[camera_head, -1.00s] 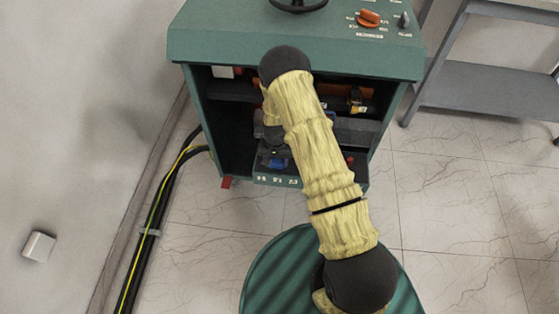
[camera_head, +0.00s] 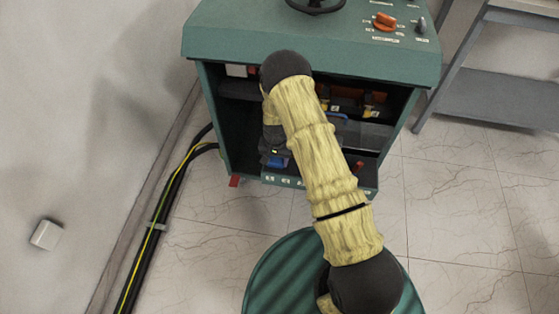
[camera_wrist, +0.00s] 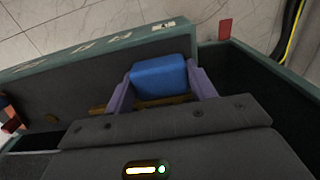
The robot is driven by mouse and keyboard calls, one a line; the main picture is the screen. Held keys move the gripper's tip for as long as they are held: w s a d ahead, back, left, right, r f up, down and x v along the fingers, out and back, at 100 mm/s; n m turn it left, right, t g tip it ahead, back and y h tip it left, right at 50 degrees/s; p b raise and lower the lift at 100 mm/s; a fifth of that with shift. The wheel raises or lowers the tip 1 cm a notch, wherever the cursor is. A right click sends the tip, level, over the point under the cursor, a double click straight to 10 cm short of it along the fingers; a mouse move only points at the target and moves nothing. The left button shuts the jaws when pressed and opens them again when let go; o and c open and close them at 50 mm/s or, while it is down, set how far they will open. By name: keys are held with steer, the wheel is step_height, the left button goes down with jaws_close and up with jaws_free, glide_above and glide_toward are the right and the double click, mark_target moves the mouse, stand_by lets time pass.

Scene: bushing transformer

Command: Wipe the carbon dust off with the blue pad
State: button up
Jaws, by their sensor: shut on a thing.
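My gripper (camera_wrist: 160,90) is shut on the blue pad (camera_wrist: 158,77), with one pale purple finger on each side of it. In the head view the blue pad (camera_head: 277,161) shows as a small blue patch near the cabinet's lower front, below my wrist. The pad is inside the green cabinet (camera_head: 310,45), behind its front lip in the wrist view. A dark grey surface (camera_wrist: 75,95) lies beside the pad; I cannot tell whether the pad touches it. I cannot make out carbon dust on it. My arm hides part of the cabinet's inside.
The cabinet's front lip (camera_wrist: 105,43) and side wall are close around my gripper. A red tab (camera_head: 234,181) sits at the cabinet's lower left corner. Orange parts and a blue bar (camera_head: 335,116) are deeper inside. Black cables (camera_head: 170,185) run along the left floor.

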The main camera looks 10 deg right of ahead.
steer(key=shift+w+a, duration=0.15)
steer(key=shift+a, duration=0.25)
steer(key=shift+r, duration=0.1)
steer(key=shift+r+p, duration=0.95)
steer(key=shift+r, duration=0.3)
steer(key=s+a+p, duration=0.3)
steer(key=s, duration=0.8)
steer(key=shift+s+a+p, duration=0.2)
steer(key=shift+a+p, duration=0.1)
steer(key=shift+p, duration=0.1)
